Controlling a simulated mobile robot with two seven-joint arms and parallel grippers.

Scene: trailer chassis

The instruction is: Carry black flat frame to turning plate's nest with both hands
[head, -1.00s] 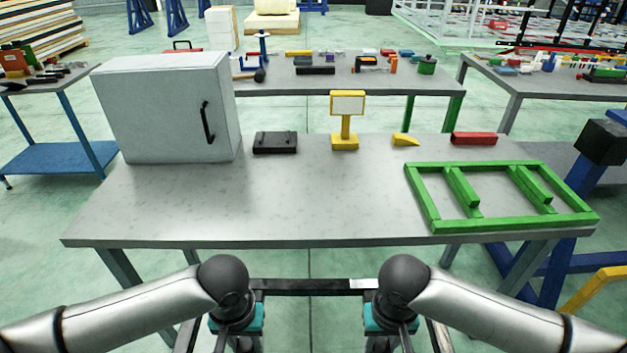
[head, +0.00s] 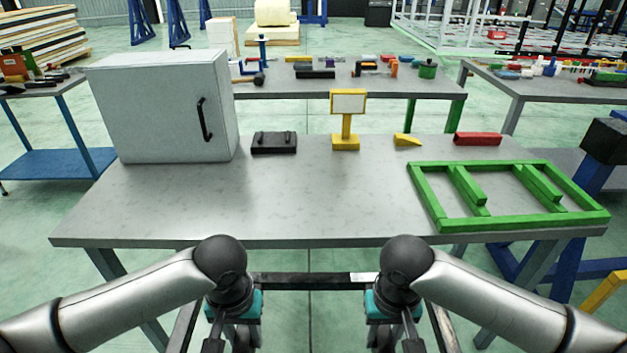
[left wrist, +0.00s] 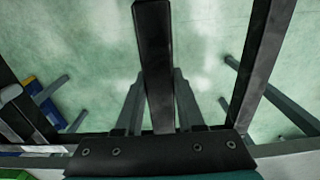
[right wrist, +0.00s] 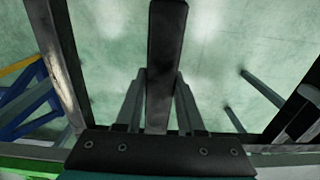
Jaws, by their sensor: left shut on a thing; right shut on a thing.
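The black flat frame (head: 312,281) is held level in front of the near edge of the table, between my two arms. Its far bar and parts of its side bars show in the head view. My left gripper (left wrist: 157,80) is shut on a black bar of it, also seen in the head view (head: 235,325). My right gripper (right wrist: 160,80) is shut on another black bar, also seen in the head view (head: 385,325). My wrists hide part of the frame. I cannot identify the turning plate or its nest in these views.
The grey table (head: 290,205) carries a grey cabinet (head: 165,110), a black case (head: 274,143), a yellow sign stand (head: 346,125), a yellow wedge (head: 407,140), a red block (head: 478,139) and a green frame (head: 430,195). Its middle is clear. Blue structures (head: 590,185) stand at the right.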

